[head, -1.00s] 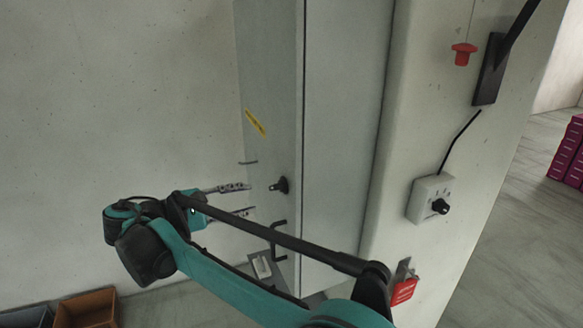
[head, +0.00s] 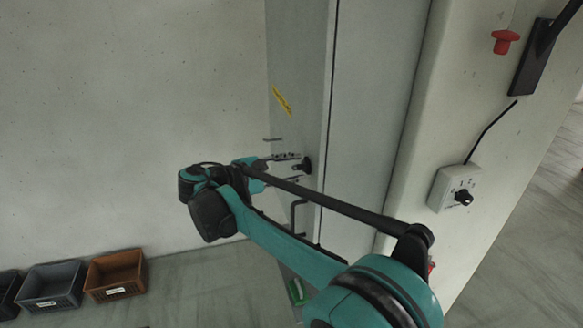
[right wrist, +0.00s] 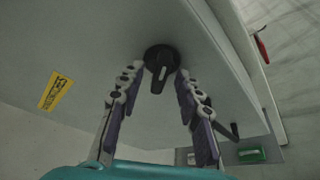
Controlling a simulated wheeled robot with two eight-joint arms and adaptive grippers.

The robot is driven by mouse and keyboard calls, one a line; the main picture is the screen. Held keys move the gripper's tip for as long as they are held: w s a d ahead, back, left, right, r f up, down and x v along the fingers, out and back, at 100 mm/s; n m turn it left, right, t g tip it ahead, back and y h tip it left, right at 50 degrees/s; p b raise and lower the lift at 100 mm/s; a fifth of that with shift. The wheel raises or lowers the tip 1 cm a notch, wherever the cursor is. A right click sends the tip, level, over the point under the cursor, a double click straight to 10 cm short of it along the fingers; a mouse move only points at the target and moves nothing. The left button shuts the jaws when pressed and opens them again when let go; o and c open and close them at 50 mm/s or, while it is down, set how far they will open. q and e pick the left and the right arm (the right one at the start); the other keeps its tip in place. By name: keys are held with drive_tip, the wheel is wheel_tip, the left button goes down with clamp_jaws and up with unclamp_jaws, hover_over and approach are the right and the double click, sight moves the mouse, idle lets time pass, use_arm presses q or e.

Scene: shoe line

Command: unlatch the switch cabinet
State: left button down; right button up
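The grey switch cabinet (head: 300,60) stands against the wall, with its door shut as far as I can see. A black rotary latch knob (head: 304,165) sits on its side face, above a black bar handle (head: 293,218). In the right wrist view the round knob (right wrist: 160,60) has its grip pointing down toward the gripper. My right gripper (head: 297,169) is open, its two fingertips (right wrist: 160,73) on either side of the knob. I cannot tell whether they touch it. My left gripper is not in view.
A yellow label (head: 281,100) is on the cabinet face. To the right, a pale column carries a red button (head: 505,41) and a white switch box (head: 455,188). Grey and brown crates (head: 115,274) stand on the floor at the lower left.

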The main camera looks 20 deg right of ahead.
drive_tip(key=shift+d, duration=0.2)
clamp_jaws()
drive_tip(key=shift+f, duration=0.1)
drive_tip(key=m+b, duration=0.2)
drive_tip(key=b, duration=0.1)
drive_tip(key=shift+f+t+h, duration=0.2)
drive_tip(key=shift+t+h, duration=0.2)
drive_tip(key=m+b, duration=0.2)
drive_tip(key=shift+m+t+h, duration=0.4)
drive_tip(key=shift+m+b, duration=0.5)
drive_tip(key=shift+b, duration=0.15)
drive_tip(key=shift+r, duration=0.1)
